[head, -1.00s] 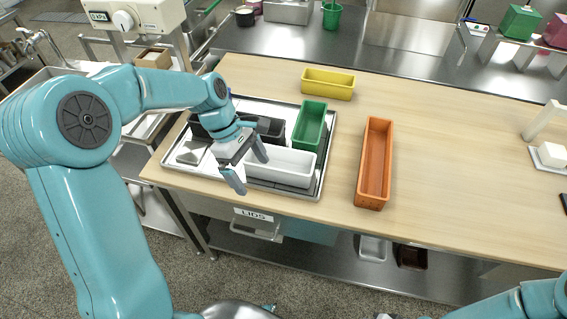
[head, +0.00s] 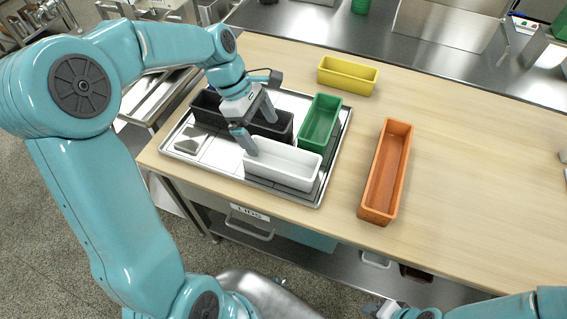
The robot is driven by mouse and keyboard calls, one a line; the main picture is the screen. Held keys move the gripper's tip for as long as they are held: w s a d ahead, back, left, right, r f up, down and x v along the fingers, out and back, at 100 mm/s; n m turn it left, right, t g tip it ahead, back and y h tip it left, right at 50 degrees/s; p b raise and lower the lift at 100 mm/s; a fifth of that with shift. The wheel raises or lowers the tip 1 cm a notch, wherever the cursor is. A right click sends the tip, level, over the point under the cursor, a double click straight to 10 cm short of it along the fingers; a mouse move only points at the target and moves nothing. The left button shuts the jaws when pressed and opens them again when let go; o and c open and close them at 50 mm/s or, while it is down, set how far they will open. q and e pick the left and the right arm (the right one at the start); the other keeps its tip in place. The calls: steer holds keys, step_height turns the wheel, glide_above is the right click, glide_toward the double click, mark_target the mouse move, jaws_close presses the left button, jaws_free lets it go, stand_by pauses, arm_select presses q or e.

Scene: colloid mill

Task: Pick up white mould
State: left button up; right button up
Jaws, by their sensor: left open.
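The white mould (head: 283,166) is a long open-topped box lying at the front of the metal tray (head: 326,172). My left gripper (head: 262,136) is open, with its two fingers apart, above the left end of the white mould. The nearer finger overlaps the mould's left end in the picture; I cannot tell whether it touches. Nothing is held between the fingers. My right arm shows at the lower right, and a grey end part of it (head: 383,309) is at the bottom edge; its fingers are not clear.
A black mould (head: 210,111) lies behind the white one, partly hidden by my gripper. A green mould (head: 320,121) is on the tray's right side. Orange (head: 386,172) and yellow (head: 347,76) moulds stand on the wooden table (head: 470,150).

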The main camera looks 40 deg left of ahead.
arm_select(q)
glide_toward(281, 163)
steer(key=shift+s+d+f, duration=0.1)
steer(key=shift+s+d, duration=0.7)
steer(key=shift+d, duration=0.35)
steer(key=shift+s+d+f, duration=0.15)
steer(key=shift+d+f, duration=0.15)
steer(key=shift+f, duration=0.15)
steer(key=shift+w+x, duration=0.15)
steer(key=shift+x, duration=1.2)
steer(key=shift+w+x, duration=0.15)
steer(key=shift+x, duration=1.2)
steer(key=c, duration=1)
